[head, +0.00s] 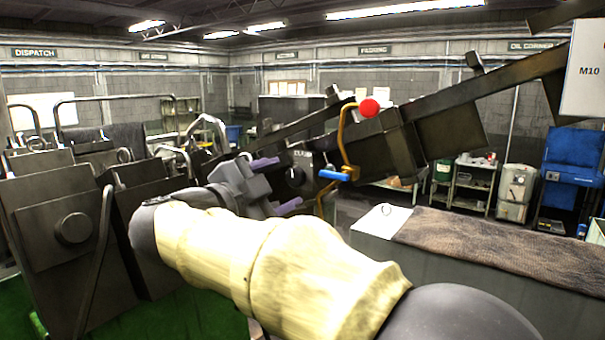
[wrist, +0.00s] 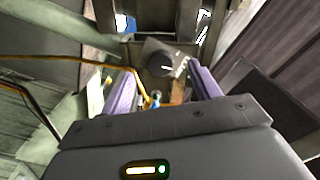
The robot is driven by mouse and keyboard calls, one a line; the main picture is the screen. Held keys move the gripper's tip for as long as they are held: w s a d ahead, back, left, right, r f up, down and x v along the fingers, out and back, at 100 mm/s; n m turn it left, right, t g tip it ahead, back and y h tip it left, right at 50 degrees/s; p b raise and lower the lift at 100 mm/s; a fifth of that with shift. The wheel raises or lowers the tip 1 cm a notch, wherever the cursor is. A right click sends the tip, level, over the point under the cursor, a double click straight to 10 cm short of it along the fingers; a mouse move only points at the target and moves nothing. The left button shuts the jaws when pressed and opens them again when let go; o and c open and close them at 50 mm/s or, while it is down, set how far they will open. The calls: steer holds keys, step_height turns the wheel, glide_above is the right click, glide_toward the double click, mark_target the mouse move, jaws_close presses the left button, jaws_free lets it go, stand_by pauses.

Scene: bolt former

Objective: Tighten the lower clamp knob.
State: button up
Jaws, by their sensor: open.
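A dark round knob (head: 296,177) sits on a dark block with small pale lettering, just beyond my gripper in the head view. In the wrist view a dark round knob (wrist: 161,63) with a white mark shows ahead, between the lines of the two purple fingers. My gripper (head: 287,182) is open, one purple finger above and one below the knob's line in the head view. The wrist view also shows my gripper (wrist: 162,74) with its fingers apart and nothing held. I cannot tell whether the fingertips reach around the knob. No second clamp knob is clearly seen.
A bent yellow pipe (head: 343,135) with a blue handle (head: 334,175) stands close right of the knob. A red ball (head: 369,107) is above it. A sloping dark beam (head: 480,93) runs up right. A bench with a brown mat (head: 480,237) is at the right.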

mark_target(293, 178)
steer(key=x, duration=0.3)
steer(key=shift+w+d+f+b, duration=0.2)
steer(key=shift+w+d+b, duration=0.1)
steer(key=shift+b, duration=0.05)
steer(key=shift+m+b, duration=0.5)
steer(key=shift+b, duration=0.05)
steer(key=m+b, duration=0.3)
steer(key=shift+s+a+f, duration=0.1)
steer(key=shift+m+b, duration=0.9)
steer(key=shift+b, duration=0.15)
steer(key=shift+r+m+b, duration=0.35)
steer(key=shift+m+b, duration=0.2)
steer(key=shift+m, duration=0.35)
